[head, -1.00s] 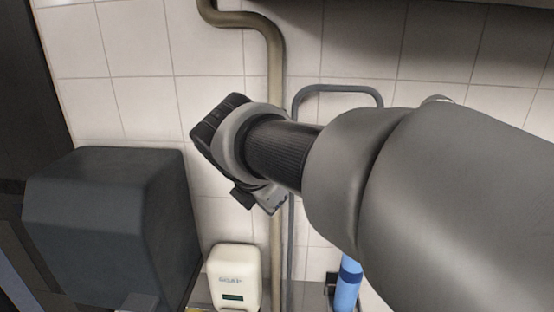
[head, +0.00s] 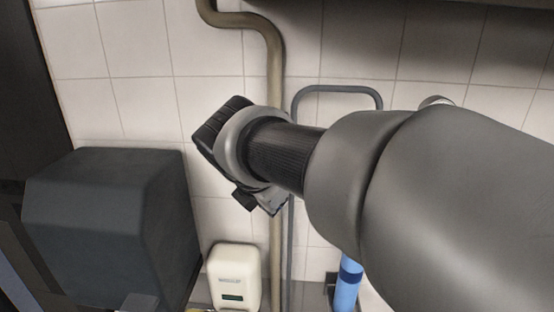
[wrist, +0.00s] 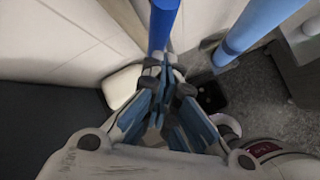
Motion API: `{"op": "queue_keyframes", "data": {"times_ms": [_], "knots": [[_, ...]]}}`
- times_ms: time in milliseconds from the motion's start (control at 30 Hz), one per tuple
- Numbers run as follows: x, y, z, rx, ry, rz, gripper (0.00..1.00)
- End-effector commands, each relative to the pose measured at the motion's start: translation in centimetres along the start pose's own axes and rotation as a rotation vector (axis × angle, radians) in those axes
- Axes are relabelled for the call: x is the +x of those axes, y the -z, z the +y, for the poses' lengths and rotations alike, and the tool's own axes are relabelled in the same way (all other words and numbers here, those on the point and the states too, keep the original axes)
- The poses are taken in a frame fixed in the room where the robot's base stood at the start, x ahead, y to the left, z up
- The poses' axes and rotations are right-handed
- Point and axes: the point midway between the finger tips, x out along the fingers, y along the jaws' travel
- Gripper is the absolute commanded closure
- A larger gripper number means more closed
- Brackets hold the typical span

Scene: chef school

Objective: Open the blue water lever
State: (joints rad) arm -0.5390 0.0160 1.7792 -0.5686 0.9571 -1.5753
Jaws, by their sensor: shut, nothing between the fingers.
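A deep-blue bar, which looks like the blue water lever (wrist: 163,24), enters at the top middle of the wrist view. Its lower end comes down to the fingertips of my gripper (wrist: 164,72). The fingers are shut with nothing held between them; whether they touch the bar I cannot tell. In the head view my gripper (head: 271,200) shows only in part, in front of the wall pipe, and my arm covers much of the right side. I cannot make out the deep-blue bar in the head view.
A light-blue cylinder (head: 347,287) with a darker band stands low in the head view; it also shows in the wrist view (wrist: 262,27). A dark box (head: 110,225) and a white dispenser (head: 234,277) are at left. A beige pipe (head: 275,70) runs down the tiled wall.

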Motion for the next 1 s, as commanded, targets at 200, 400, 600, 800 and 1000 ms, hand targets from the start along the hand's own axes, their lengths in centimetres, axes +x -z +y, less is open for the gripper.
{"op": "queue_keyframes", "data": {"times_ms": [200, 400, 600, 800, 1000], "knots": [[0.1, 0.0, -0.1, 0.0, 0.001, 0.0, 1.0], [0.1, 0.0, -0.1, 0.0, 0.001, 0.0, 1.0], [0.0, -0.1, -0.1, 0.0, 0.0, -0.001, 1.0], [-0.7, -0.6, 0.2, 0.0, -0.001, -0.001, 1.0], [-1.3, -0.9, 0.4, 0.0, -0.001, -0.001, 1.0]]}}
